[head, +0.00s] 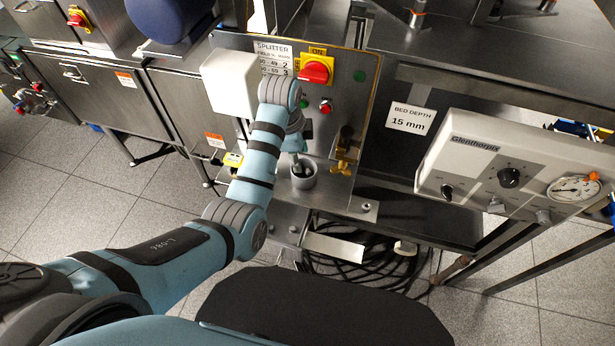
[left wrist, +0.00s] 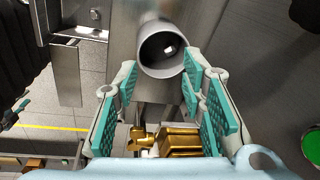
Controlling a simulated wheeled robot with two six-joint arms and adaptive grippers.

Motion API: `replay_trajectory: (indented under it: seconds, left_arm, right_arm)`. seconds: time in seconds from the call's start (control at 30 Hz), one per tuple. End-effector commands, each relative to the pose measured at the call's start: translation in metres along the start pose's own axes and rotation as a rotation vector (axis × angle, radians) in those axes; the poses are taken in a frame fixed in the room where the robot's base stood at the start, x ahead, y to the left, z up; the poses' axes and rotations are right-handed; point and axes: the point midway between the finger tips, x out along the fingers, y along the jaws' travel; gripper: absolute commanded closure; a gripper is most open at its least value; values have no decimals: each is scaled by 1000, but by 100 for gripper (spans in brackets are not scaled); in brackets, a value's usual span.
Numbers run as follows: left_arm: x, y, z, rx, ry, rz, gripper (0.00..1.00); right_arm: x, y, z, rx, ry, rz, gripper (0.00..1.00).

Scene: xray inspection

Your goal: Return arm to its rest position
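My left arm reaches across the head view to the metal splitter panel (head: 345,115). My left gripper (head: 297,152) is small and partly hidden by its own wrist there, just above a grey cup (head: 304,178) fixed low on the panel. In the left wrist view the left gripper (left wrist: 160,88) has its teal-padded fingers spread apart, with nothing between the pads. The round grey mouth of the cup (left wrist: 168,48) lies just beyond the fingertips; a small pale thing shows inside it. My right gripper is in neither view.
A white box (head: 230,82), a red and yellow switch (head: 316,70) and a brass valve (head: 343,157) stick out near the arm. The Glentherpix control box (head: 510,170) stands at right. Black cables (head: 365,265) coil below. Tiled floor is open at left.

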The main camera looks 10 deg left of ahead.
Motion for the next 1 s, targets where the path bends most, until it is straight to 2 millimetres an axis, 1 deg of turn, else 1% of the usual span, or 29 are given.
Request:
replay_trajectory:
  seconds: [0.03, 0.1, 0.2, 0.63, 0.7, 0.77, 0.83, 0.87, 0.9, 0.97, 1.0]
  left_arm:
    - [-10, 0, 0, 0, 1, -3, 63]
    - [-22, -1, 0, 0, 1, -3, 63]
    - [-30, 0, 0, 0, 0, -1, 63]
    - [-30, 0, 0, 0, -1, 0, 63]
    - [-25, 4, 5, -26, -2, -1, 63]
    - [-12, 16, 16, -96, -7, -6, 63]
    - [9, 40, 38, -239, -15, -23, 63]
    - [18, 52, 49, -312, -20, -34, 63]
    - [28, 71, 64, -411, -26, -50, 63]
    - [39, 99, 86, -553, -34, -79, 63]
    - [44, 118, 98, -639, -36, -96, 63]
  right_arm:
    - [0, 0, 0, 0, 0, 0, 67]
    - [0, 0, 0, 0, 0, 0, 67]
    - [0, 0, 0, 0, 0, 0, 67]
    - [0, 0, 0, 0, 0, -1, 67]
    - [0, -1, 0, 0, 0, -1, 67]
    - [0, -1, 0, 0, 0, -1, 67]
    - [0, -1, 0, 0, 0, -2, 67]
    - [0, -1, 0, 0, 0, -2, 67]
    - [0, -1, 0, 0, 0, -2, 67]
    - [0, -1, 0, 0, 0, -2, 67]
    - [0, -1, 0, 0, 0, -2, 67]
